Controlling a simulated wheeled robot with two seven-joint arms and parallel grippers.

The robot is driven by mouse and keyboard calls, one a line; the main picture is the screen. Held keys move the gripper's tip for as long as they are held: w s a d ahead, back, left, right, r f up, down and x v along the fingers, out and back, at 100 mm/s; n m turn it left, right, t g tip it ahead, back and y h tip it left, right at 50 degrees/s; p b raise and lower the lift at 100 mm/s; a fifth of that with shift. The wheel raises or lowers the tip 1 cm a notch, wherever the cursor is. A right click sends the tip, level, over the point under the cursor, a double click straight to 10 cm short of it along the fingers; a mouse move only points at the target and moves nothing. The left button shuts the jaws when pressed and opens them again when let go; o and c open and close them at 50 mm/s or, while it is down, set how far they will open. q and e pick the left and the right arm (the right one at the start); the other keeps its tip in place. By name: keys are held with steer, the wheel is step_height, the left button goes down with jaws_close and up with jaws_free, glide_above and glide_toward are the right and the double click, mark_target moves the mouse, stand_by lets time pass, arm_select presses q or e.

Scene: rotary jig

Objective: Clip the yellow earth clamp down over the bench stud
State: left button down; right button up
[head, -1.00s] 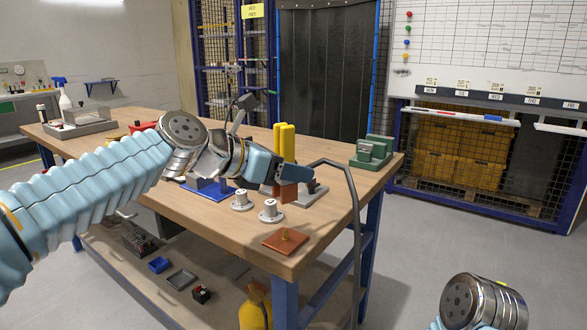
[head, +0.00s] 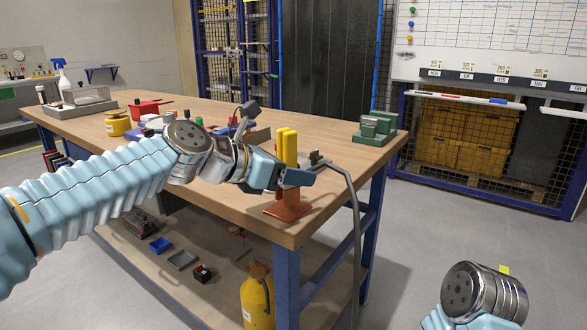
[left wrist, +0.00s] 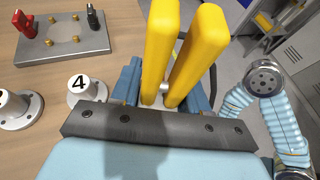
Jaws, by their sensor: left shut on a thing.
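The yellow earth clamp (head: 290,146) stands upright in my left gripper (head: 292,178), handles up. My left gripper is shut on it. In the left wrist view the clamp's two yellow handles (left wrist: 176,45) rise between the fingers. Its copper-coloured lower part (head: 289,194) is directly above or touching the copper base plate (head: 287,211) at the table's front corner; I cannot tell which. The bench stud on that plate is hidden behind the clamp. My right gripper is out of view; only part of my right arm shows at lower right.
A grey cable (head: 352,195) arches from behind the clamp over the table edge. A green device (head: 377,128) stands at the right corner. The left wrist view shows a post marked 4 (left wrist: 80,88) and a grey plate with red and black terminals (left wrist: 65,42) beside the gripper.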

arm_select(q)
steer(key=shift+f, duration=0.6)
stand_by(1.2)
steer(key=shift+c, duration=2.4)
jaws_free()
